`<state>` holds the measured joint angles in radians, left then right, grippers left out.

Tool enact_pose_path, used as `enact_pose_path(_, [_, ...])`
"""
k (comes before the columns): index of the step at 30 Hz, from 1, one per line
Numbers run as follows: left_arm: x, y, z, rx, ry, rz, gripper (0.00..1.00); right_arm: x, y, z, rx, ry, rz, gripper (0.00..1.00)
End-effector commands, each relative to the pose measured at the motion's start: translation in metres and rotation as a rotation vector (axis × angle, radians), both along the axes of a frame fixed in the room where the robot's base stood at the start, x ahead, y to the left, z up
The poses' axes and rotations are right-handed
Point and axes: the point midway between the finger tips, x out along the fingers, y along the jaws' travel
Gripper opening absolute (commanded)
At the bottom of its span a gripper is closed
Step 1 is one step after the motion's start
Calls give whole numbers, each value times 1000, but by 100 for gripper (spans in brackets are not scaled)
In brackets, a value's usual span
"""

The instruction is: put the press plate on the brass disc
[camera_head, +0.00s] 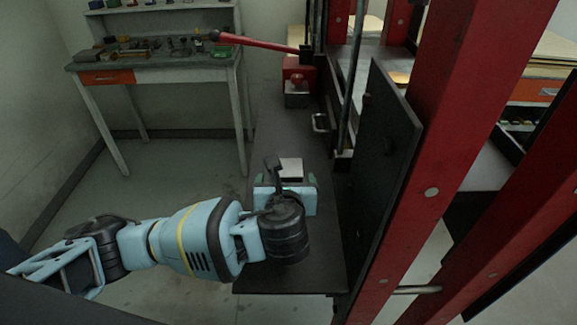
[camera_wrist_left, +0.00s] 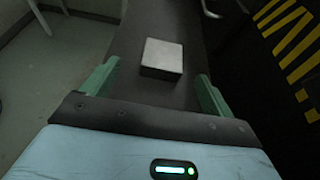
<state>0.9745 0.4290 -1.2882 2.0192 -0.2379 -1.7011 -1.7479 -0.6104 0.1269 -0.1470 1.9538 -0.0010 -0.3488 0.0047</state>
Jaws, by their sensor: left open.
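The press plate, a small pale grey square block (camera_head: 291,167), lies on the dark bench top. It also shows in the left wrist view (camera_wrist_left: 163,57), just ahead of the fingers and centred between them. My left gripper (camera_head: 285,182) is open, with one green finger on each side and a gap between each finger and the plate. A brass-coloured patch (camera_head: 400,77) inside the red press frame looks like the brass disc; it is partly hidden behind the frame. My right gripper is not in view.
A red press frame (camera_head: 458,110) and a dark upright panel (camera_head: 380,170) stand right of the bench (camera_head: 293,115). A red lever (camera_head: 260,42) reaches out above the bench's far end. A cluttered worktable (camera_head: 150,62) stands at the back left.

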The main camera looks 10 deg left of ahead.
Motion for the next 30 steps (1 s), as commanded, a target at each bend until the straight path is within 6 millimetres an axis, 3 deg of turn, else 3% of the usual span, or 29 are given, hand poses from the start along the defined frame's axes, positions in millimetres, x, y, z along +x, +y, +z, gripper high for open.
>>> enact_pose_path(6, [17, 4, -8, 2, 0, 2, 87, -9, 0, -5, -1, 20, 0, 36])
enact_pose_path(14, [26, 5, -12, 1, 0, 2, 87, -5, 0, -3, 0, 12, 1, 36])
enact_pose_path(24, [61, 6, -32, 3, 0, 3, 87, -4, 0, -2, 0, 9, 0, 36])
enact_pose_path(30, [70, 8, -36, 1, 0, 2, 87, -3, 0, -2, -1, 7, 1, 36])
